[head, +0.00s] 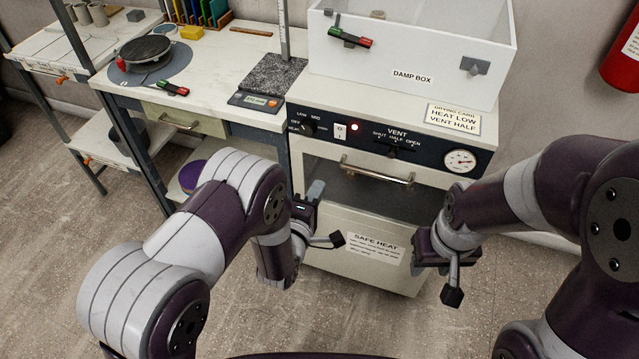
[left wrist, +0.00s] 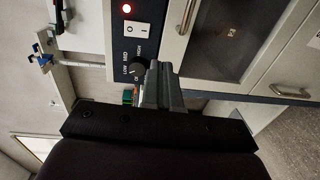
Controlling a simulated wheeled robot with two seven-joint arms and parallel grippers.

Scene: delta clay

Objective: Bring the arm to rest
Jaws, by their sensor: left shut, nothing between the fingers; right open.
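My left gripper (head: 316,188) is in front of the drying cabinet (head: 350,225), below its control panel and near the left end of the glass door. Its grey fingers are shut with nothing between them; they also show in the left wrist view (left wrist: 162,88), overlapping the edge of the black heat knob (left wrist: 138,67). I cannot tell whether they touch the knob. In the head view the knob (head: 307,129) stands clear above the gripper. My right gripper (head: 425,250) is open and empty in front of the cabinet's lower right side; its fingertips are mostly hidden.
The cabinet door handle (head: 376,171) juts out between both arms. A white damp box (head: 410,55) stands on the cabinet. A workbench (head: 225,65) with a turntable (head: 145,52) is on the left. A red extinguisher (head: 624,60) hangs at right. Floor at lower left is free.

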